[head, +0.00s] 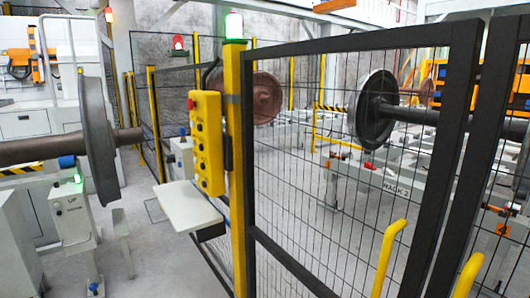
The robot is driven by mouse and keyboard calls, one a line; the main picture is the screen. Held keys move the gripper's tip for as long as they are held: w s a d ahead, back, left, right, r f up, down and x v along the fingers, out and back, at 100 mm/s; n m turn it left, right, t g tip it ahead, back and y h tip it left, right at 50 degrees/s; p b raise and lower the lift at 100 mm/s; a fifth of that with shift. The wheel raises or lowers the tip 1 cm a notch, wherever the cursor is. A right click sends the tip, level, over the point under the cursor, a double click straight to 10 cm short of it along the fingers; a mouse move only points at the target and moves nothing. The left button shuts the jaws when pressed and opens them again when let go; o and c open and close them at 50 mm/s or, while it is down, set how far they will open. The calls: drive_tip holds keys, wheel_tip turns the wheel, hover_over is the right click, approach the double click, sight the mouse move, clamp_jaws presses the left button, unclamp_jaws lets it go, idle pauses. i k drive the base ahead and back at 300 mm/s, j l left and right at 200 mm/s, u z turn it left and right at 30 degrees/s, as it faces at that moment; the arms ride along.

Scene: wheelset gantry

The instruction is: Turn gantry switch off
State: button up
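A yellow control box (207,142) hangs on a yellow post (237,170) at the left end of a mesh fence. Its front carries a column of small dark buttons or switches. A red button (191,103) sticks out at its upper left. Which of these is the gantry switch, and its position, I cannot tell at this size. A lamp (234,26) on top of the post glows green. My gripper is not in view.
A grey shelf (188,206) juts out below the control box. The black-framed mesh fence (350,52) fills the right side, with yellow rails (388,258) in front. A wheelset (98,140) stands at left. Some grey floor (150,255) is clear at lower left.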

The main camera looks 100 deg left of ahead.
sight(171, 158)
drive_tip(key=u, duration=3.4)
drive_tip(key=i+j, duration=0.3)
